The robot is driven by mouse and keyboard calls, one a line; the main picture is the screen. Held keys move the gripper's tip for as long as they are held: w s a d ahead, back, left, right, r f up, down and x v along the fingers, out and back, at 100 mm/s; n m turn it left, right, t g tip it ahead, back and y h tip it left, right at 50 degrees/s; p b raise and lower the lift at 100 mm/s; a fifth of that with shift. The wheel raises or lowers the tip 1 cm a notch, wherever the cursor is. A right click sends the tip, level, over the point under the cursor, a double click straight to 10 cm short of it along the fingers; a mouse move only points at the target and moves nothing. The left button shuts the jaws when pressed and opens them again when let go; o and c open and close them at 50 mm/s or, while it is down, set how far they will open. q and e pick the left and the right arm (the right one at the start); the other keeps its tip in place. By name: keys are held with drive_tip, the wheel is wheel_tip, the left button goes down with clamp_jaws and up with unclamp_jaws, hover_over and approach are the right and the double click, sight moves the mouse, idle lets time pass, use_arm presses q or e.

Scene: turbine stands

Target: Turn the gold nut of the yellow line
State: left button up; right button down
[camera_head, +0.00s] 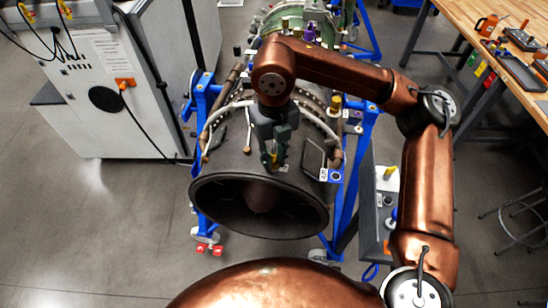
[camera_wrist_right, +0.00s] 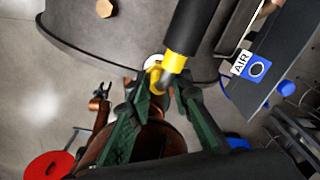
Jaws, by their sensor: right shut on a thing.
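My right gripper (camera_head: 273,160) hangs over the front top of the dark turbine casing (camera_head: 240,178). In the right wrist view its green fingers (camera_wrist_right: 160,84) are closed around a small gold nut (camera_wrist_right: 153,78), beside a yellow collar (camera_wrist_right: 174,62). The yellow line, a black hose (camera_wrist_right: 198,25), runs up from that collar. The fingers and arm hide much of the nut in the head view.
An AIR label panel (camera_wrist_right: 250,66) stands close to the right of the gripper. A blue stand (camera_head: 345,215) holds the turbine. A white cabinet (camera_head: 110,80) is at the left, and a wooden workbench (camera_head: 480,20) with tools at the right. A red round object (camera_wrist_right: 48,165) lies low.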

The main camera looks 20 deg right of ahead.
drive_tip(key=c, duration=1.7)
unclamp_jaws()
drive_tip(key=shift+c, duration=0.2)
wheel_tip(320, 180, up, 12)
